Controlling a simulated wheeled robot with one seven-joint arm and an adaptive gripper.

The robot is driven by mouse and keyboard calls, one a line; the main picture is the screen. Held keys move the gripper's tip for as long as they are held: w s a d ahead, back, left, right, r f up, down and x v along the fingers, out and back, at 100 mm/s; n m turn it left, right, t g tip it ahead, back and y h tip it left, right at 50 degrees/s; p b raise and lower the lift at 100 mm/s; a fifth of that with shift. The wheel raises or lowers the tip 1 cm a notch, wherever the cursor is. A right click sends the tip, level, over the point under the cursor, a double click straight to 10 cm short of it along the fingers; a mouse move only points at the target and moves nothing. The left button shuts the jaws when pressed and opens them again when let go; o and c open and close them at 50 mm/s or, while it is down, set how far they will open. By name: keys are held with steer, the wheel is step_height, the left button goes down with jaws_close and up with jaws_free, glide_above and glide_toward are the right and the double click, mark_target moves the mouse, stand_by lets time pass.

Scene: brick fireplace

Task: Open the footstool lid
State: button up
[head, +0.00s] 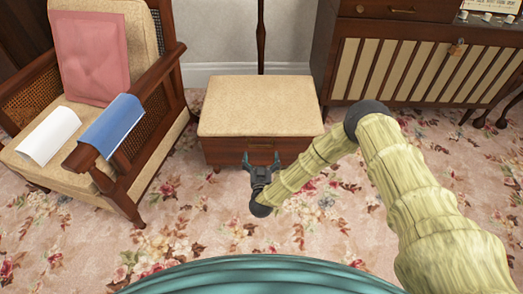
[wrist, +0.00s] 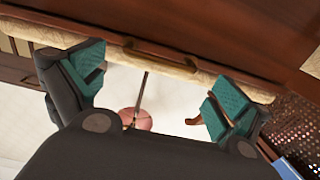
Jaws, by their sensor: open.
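The footstool (head: 222,152) is a dark wooden box with a cream padded lid (head: 260,103), in the middle of the head view. The lid lies flat and shut on the box. My gripper (head: 261,160) is open and empty in front of the box's front face, with its fingers toward it. In the wrist view the brown wooden front (wrist: 220,35) fills the top, and a small curved handle (wrist: 165,55) shows at the lid's edge, ahead of the gap between my open fingers (wrist: 157,75). The fingers appear apart from the handle.
A wooden armchair (head: 150,60) with a pink cushion (head: 93,60) and blue (head: 112,125) and white (head: 48,136) covers stands at left. A slatted cabinet (head: 420,70) stands at right. A thin dark pole (head: 261,35) rises behind the footstool. The floral carpet in front is clear.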

steer(key=shift+w+a+b, duration=0.1)
steer(key=shift+w+b, duration=0.3)
steer(key=shift+w, duration=1.85)
steer(key=shift+c, duration=0.4)
